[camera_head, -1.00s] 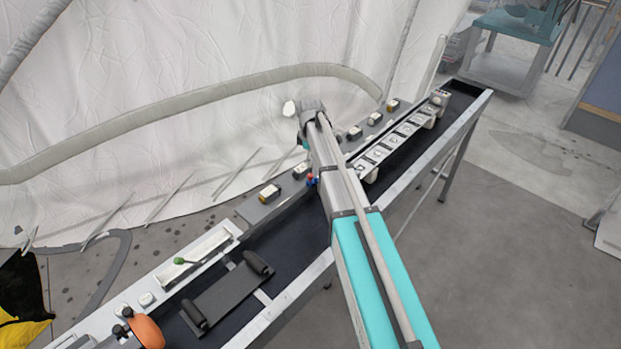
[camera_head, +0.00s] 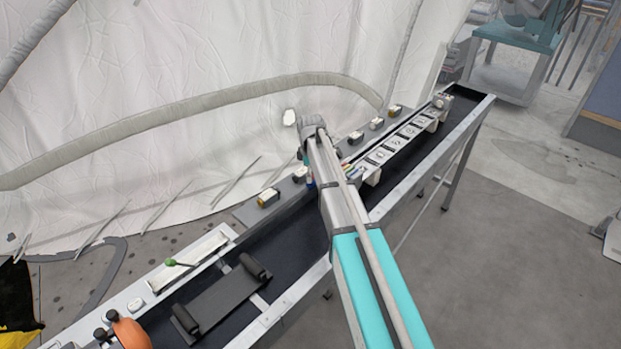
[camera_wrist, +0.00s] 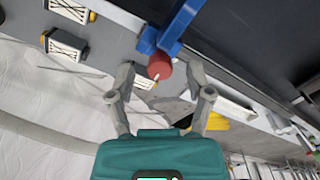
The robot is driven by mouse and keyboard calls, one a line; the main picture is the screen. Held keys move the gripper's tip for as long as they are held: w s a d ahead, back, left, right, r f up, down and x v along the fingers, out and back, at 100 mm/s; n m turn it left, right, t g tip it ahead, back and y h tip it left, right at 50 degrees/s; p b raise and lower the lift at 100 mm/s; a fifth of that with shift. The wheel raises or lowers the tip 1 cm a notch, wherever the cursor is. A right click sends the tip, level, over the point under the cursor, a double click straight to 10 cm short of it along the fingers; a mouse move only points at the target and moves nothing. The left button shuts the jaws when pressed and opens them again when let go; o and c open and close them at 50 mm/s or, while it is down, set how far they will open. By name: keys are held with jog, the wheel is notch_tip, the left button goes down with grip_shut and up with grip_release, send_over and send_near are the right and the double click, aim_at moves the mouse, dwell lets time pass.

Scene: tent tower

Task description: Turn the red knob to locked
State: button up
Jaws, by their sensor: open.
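The red knob (camera_wrist: 160,67) shows in the wrist view as a short red cylinder with a small white mark on its near side. It sits at the end of a blue fitting (camera_wrist: 172,32). My gripper (camera_wrist: 159,72) is open, with one finger on each side of the knob in the picture and a visible gap to both. I cannot tell how far the knob lies beyond the fingertips. No locked marking is readable.
The long bench (camera_head: 300,285) with a dark trough runs under my arm. Small yellow-and-black boxes (camera_head: 268,198) stand along its back edge. A green-tipped lever (camera_head: 171,262) and a black plate with rollers (camera_head: 222,297) are at the left. White fabric hangs behind.

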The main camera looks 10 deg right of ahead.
jog(key=shift+f, duration=0.15)
grip_shut()
dwell(0.4)
jog(key=shift+m, duration=0.4)
jog(key=m, duration=0.9)
jog(key=shift+m, duration=0.3)
dwell(0.5)
